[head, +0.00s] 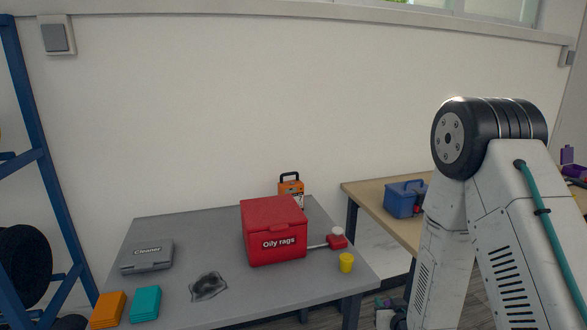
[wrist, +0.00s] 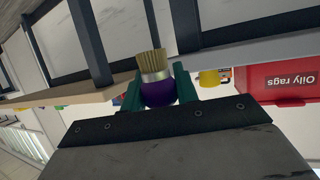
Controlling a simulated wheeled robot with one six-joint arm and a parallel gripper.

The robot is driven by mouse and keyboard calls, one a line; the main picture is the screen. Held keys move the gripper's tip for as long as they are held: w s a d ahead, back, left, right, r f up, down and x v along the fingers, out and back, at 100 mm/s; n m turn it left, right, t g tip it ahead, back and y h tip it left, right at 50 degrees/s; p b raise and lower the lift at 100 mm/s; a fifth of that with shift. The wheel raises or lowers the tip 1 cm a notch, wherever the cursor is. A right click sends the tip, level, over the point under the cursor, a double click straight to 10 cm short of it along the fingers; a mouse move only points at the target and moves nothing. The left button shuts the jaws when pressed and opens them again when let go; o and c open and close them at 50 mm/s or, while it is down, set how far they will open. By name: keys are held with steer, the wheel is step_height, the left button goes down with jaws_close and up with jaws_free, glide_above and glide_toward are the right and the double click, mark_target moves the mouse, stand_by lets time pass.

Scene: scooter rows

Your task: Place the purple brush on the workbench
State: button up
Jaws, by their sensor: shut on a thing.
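The purple brush (wrist: 158,95) shows in the wrist view, with a purple body, a silver band and tan bristles pointing away from my gripper. My gripper (wrist: 159,86) is shut on it, with a teal finger on each side of the purple part. In the head view my arm fills the right side, and the gripper end is low and mostly cut off or hidden. Two tables show: a grey-topped one (head: 178,228) at the centre and a wooden-topped one (head: 366,195) behind my arm. I cannot tell from labels which is the workbench. The brush is clear of both tops.
On the grey table are a red "Oily rags" box (head: 273,232), a grey case (head: 147,256), orange (head: 108,310) and teal (head: 146,304) stacks, a dark rag (head: 208,286) and a yellow cup (head: 346,262). A blue toolbox (head: 404,199) stands on the wooden table. A blue rack (head: 42,170) is at left.

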steer(key=s+a+r+n+y, duration=0.1)
steer(key=a+r, duration=0.3)
steer(key=a, duration=0.6)
steer(key=s+a+r+n+y, duration=0.2)
steer(key=a+r, duration=0.3)
steer(key=a, duration=0.6)
steer(key=shift+n+g+y, duration=0.4)
steer(key=shift+n+y, duration=0.1)
steer(key=shift+y, duration=0.3)
